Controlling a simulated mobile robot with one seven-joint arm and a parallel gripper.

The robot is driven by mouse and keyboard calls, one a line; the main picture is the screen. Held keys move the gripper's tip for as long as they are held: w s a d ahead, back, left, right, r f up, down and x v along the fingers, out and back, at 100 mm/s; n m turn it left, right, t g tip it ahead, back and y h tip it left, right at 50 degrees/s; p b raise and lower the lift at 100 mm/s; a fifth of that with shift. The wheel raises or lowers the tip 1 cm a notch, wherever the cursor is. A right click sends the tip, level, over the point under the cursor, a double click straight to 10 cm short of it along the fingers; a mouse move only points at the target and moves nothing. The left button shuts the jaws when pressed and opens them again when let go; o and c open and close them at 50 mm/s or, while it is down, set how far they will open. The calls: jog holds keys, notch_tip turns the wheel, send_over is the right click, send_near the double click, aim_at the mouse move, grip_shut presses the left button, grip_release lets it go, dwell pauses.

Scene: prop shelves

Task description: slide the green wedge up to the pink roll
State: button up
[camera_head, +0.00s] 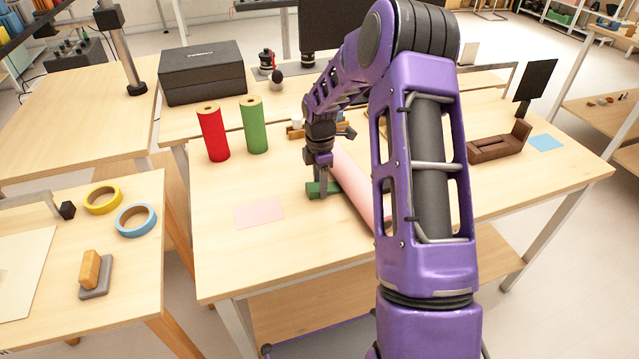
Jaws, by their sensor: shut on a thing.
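The green wedge (312,191) lies on the wooden table, partly covered by my fingers. My gripper (323,190) points down and is shut on the wedge at table height. The pink roll (352,187) lies on its side just right of the wedge, running from back left to front right. My purple arm hides part of the roll. The wedge's right end is close to the roll, but I cannot tell whether they touch.
A pink sheet (258,214) lies flat to the left of the wedge. A red roll (213,134) and a green roll (254,127) stand upright behind it.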

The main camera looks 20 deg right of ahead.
jog(key=shift+w+d, duration=0.2)
jog(key=shift+d, duration=0.15)
dwell(0.4)
jog(key=o, duration=1.3)
jog(key=shift+c, duration=0.2)
notch_tip(320, 180, up, 18)
jog(key=p, duration=0.2)
jog(key=shift+f, duration=0.25)
